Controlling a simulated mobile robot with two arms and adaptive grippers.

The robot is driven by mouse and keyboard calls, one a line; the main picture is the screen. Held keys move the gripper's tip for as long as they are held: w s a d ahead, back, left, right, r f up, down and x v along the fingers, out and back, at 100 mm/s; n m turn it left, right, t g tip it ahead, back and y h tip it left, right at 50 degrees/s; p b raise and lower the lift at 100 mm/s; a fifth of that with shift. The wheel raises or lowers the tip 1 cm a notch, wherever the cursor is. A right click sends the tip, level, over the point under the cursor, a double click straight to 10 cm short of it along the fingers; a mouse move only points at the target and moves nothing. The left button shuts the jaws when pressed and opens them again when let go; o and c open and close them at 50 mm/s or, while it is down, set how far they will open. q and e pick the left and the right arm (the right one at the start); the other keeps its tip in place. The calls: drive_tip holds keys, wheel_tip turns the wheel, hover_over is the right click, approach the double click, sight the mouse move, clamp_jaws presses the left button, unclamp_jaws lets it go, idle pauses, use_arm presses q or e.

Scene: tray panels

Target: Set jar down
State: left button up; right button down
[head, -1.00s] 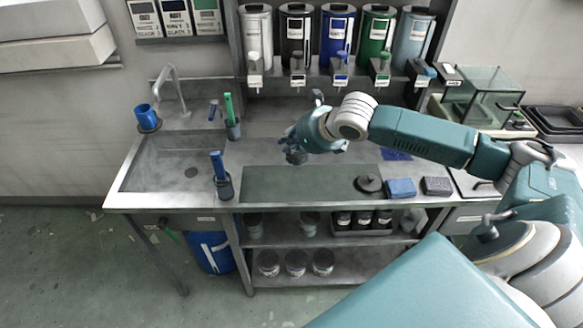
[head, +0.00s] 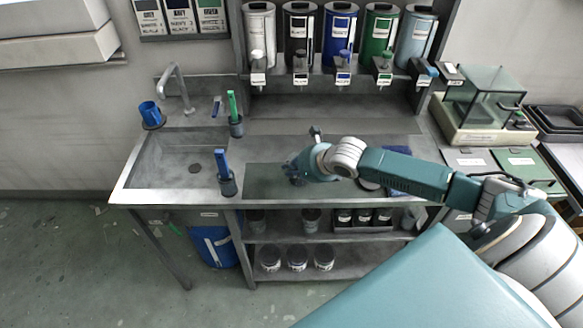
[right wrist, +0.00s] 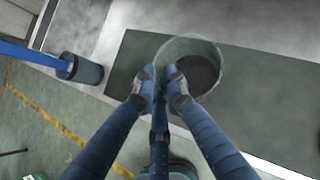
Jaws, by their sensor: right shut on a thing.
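The jar (right wrist: 196,48) is a round, open-topped, greyish see-through vessel in the right wrist view. My right gripper (right wrist: 161,88) is shut on its near wall. In the head view the right gripper (head: 292,172) is over the dark green mat (head: 262,183) on the steel counter, and it largely hides the jar. The mat also shows in the right wrist view (right wrist: 265,85), below and beyond the jar. I cannot tell whether the jar touches the mat. My left gripper is out of view.
A holder with a blue-handled tool (head: 227,183) stands at the mat's left end, and one with a green-handled tool (head: 236,125) stands behind. The sink (head: 180,158) is on the left. Labelled dispensers (head: 338,35) line the back. The mat's left part is clear.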

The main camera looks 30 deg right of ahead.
drive_tip(key=c, duration=1.8)
unclamp_jaws()
drive_tip(key=shift+o, duration=0.2)
drive_tip(key=b+v, duration=0.2)
drive_tip(key=v, duration=1)
